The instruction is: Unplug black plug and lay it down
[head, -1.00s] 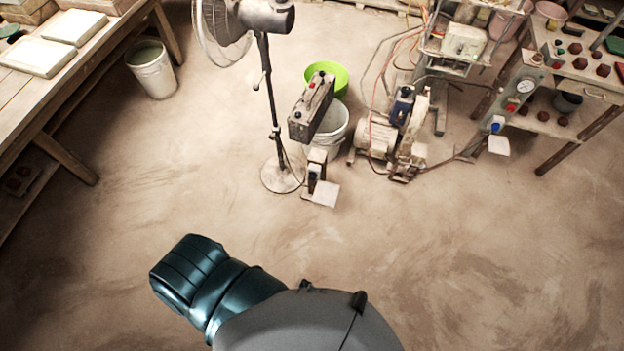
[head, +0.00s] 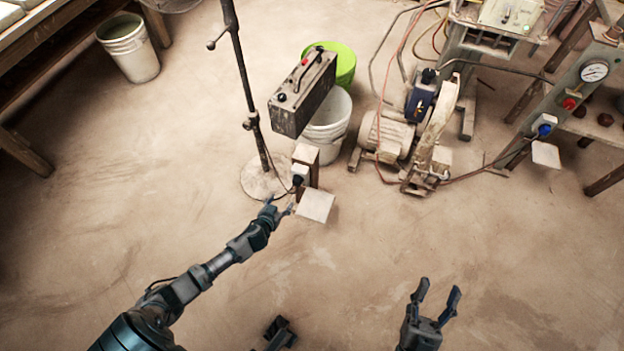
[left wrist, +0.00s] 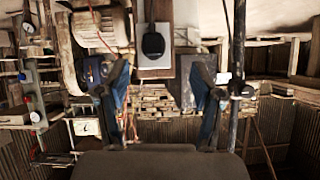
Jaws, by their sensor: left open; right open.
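The black plug (head: 298,181) sits in a pale socket box (head: 300,170) on a short wooden post in the middle of the floor. A dark cord shows beside it. In the left wrist view the black plug (left wrist: 153,43) is upright against the socket plate, above and between my finger tips. My left gripper (head: 279,205) is open and empty, just in front of and left of the plug, apart from it; its fingers also show in the left wrist view (left wrist: 161,72). A small pale square plate (head: 316,206) juts out below the socket. My right gripper (head: 438,288) is open and empty over bare floor.
A fan stand (head: 243,90) rises left of the post. A grey metal case (head: 302,92) and a white bucket (head: 326,125) are behind it. A pump motor (head: 385,138) and a gauge panel with a blue plug (head: 544,130) stand right. The front floor is clear.

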